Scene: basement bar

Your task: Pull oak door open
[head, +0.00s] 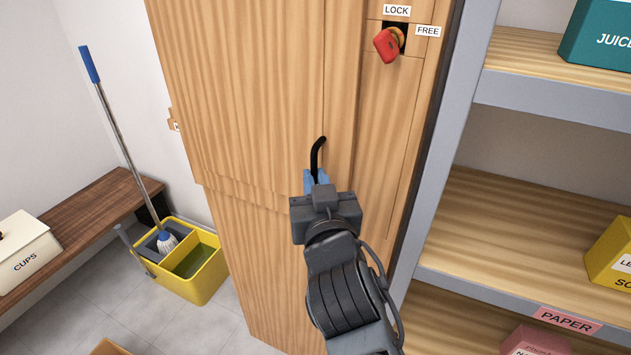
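The oak door (252,110) fills the middle of the head view. A black bent handle (318,152) stands out in front of it. My gripper (316,180) is at the lower end of the handle, its blue fingertips partly showing above the dark gripper body. The body hides most of the fingers, so I cannot tell whether they are open or closed on the handle. A red lock knob (387,45) sits upper right on the door, beside labels LOCK (397,10) and FREE (428,31). Its lobe points down and left.
A grey-framed shelf (545,90) with boxes stands close on the right. On the left are a yellow mop bucket (208,277), a mop (118,130) and a wooden bench (95,215) with a CUPS box (25,250). Tiled floor (195,325) shows at lower left.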

